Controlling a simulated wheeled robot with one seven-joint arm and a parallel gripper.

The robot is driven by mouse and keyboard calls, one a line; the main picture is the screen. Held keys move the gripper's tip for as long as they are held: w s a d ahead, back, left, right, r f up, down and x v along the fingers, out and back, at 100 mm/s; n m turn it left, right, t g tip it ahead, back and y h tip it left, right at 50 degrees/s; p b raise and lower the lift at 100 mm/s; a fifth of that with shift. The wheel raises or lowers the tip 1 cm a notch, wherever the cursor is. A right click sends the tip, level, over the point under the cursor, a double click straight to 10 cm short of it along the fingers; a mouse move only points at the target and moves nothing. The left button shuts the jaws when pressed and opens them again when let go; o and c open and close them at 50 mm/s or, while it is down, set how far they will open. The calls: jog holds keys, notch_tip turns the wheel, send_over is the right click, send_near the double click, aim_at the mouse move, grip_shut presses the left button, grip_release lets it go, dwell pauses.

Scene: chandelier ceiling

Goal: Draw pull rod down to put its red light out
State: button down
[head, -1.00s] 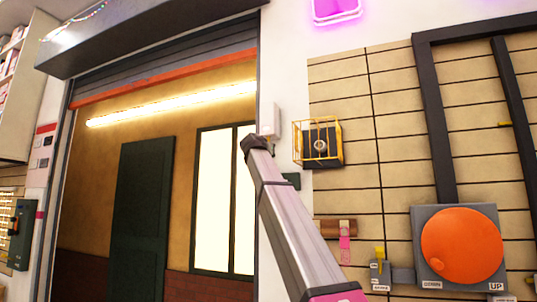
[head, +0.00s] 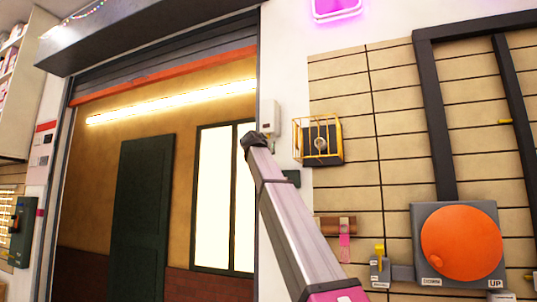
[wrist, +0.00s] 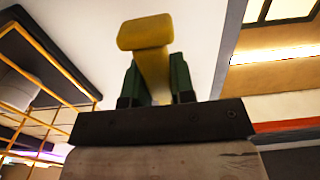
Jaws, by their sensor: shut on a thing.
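In the wrist view my gripper (wrist: 155,78) has its two green fingers closed on a yellow bar (wrist: 146,33). The bar has a wide flat end and stands out past the fingertips; I take it for the pull rod. In the head view my arm reaches up to the wall beside the doorway and hides the fingers and the rod. A small white box (head: 270,116) with a small dark mark is on the wall just above the arm's end. I cannot tell whether this mark is the red light or whether it is lit.
A yellow wire cage (head: 318,141) around a dark box is close to the right of the arm's end. It also shows at the left of the wrist view (wrist: 40,102). An orange dial (head: 461,243) and a yellow lever (head: 380,252) are lower right. The doorway is left.

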jog(key=shift+r, duration=0.25)
jog(key=shift+c, duration=1.2)
grip_release()
jog(key=v, duration=0.7)
jog(key=shift+s, duration=0.25)
jog(key=shift+s+a, duration=0.1)
jog(key=shift+a, duration=0.05)
dwell(0.6)
